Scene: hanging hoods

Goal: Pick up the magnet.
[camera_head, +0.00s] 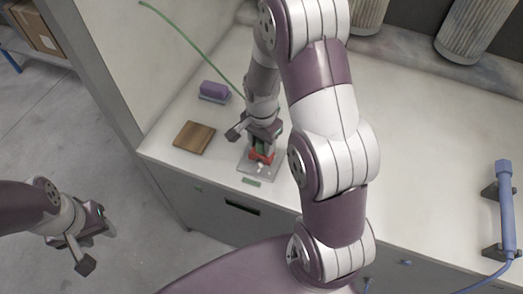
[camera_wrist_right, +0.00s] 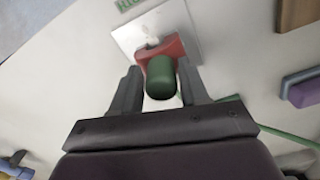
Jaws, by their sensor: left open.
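The magnet (camera_head: 262,155) looks red with a green grip and sits on a small light plate (camera_head: 250,172) near the counter's front left edge. In the right wrist view the red part (camera_wrist_right: 171,47) lies over the plate, and the green grip (camera_wrist_right: 160,78) points toward my wrist. My right gripper (camera_wrist_right: 160,72) is open, with one finger on each side of the green grip and narrow gaps visible. In the head view my right gripper (camera_head: 262,142) is above the magnet and hides part of it. My left gripper (camera_head: 97,247) is open and empty, over the floor.
A wooden block (camera_head: 194,137) and a purple eraser-like block (camera_head: 214,90) lie left of the magnet. A green cable (camera_head: 195,48) runs toward my right gripper. A blue handle (camera_head: 507,210) is at the far right. The middle counter is clear.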

